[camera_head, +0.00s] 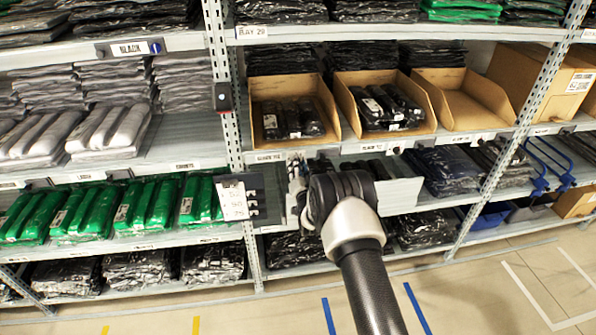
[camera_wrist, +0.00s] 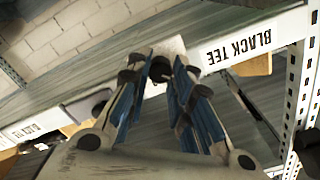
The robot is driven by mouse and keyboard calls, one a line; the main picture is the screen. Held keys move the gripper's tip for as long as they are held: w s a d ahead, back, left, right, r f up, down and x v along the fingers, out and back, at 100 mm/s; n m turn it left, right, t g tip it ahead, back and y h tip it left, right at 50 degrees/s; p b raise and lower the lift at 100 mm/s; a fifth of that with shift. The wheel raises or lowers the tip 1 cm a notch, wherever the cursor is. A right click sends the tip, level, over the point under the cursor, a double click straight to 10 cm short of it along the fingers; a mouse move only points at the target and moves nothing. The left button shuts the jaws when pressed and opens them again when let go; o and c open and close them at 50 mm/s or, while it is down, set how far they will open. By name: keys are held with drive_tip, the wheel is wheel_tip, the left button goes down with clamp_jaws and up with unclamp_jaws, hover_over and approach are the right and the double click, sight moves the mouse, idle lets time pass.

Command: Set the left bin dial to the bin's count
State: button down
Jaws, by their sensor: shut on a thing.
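The left bin (camera_head: 326,128) is an open cardboard bin on the middle shelf, holding a few black bagged garments (camera_head: 292,119). A black tee label (camera_head: 268,157) is on the shelf edge below it; a black tee label also shows upside down in the wrist view (camera_wrist: 240,46). My gripper (camera_head: 294,168) is at the shelf edge under the left bin. In the wrist view its blue-sided fingers (camera_wrist: 160,75) close around a small dark dial knob (camera_wrist: 161,67) on a pale plate. The fingers hide much of the dial, and its setting cannot be read.
The middle bin (camera_head: 427,126) holds black bagged garments, and the right bin (camera_head: 480,115) looks empty. A perforated upright (camera_head: 228,105) and a hanging card (camera_head: 233,198) stand left of my gripper. Open floor (camera_head: 460,290) lies in front.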

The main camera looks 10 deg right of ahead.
drive_tip(key=shift+m, duration=0.4)
drive_tip(key=c, duration=1.4)
unclamp_jaws()
drive_tip(key=s, duration=1.2)
